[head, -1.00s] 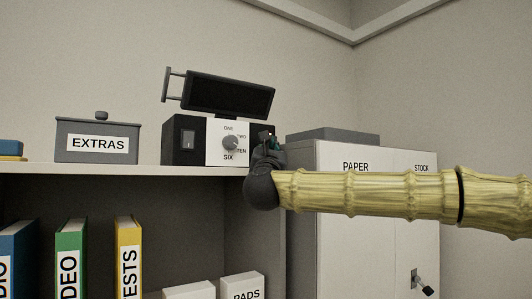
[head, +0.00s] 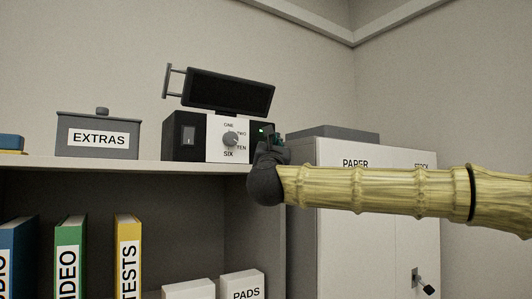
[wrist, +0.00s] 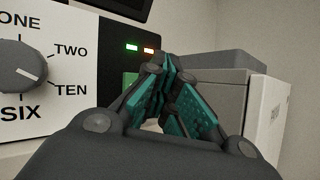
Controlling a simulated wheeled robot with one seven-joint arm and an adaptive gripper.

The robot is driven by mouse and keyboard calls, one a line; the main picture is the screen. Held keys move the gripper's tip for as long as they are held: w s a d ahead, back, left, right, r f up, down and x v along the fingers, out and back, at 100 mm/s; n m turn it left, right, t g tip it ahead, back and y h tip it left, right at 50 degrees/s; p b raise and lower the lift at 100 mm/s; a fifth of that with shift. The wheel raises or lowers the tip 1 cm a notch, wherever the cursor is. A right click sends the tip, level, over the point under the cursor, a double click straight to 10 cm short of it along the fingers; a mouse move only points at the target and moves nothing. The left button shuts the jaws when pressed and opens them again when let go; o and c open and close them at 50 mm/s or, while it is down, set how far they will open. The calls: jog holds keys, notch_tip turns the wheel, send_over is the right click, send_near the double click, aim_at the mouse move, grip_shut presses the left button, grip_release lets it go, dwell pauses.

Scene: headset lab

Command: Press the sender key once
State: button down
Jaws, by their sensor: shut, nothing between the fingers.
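The sender unit (head: 195,152) is a dark box with a white dial panel, standing on the shelf. A grey dial (head: 230,139) with labels ONE, TWO, TEN and SIX is on its front; the dial also shows in the wrist view (wrist: 22,68). A green square key (wrist: 130,82) on the dark right part of the front is partly hidden behind my fingers. My gripper (head: 270,137) is shut and empty in front of that right part. In the wrist view its teal-padded fingertips (wrist: 168,66) meet beside the green key; I cannot tell whether they touch it.
A rocker switch (head: 188,136) is at the unit's left. A grey EXTRAS box (head: 98,152) stands left on the shelf (head: 120,166). A white cabinet (head: 370,235) stands right.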

dwell(0.3)
jog(key=s+d+b, duration=0.1)
jog(key=s+b, duration=0.1)
jog(key=s+d+b, duration=0.2)
dwell(0.6)
jog(key=shift+a, duration=0.15)
dwell(0.5)
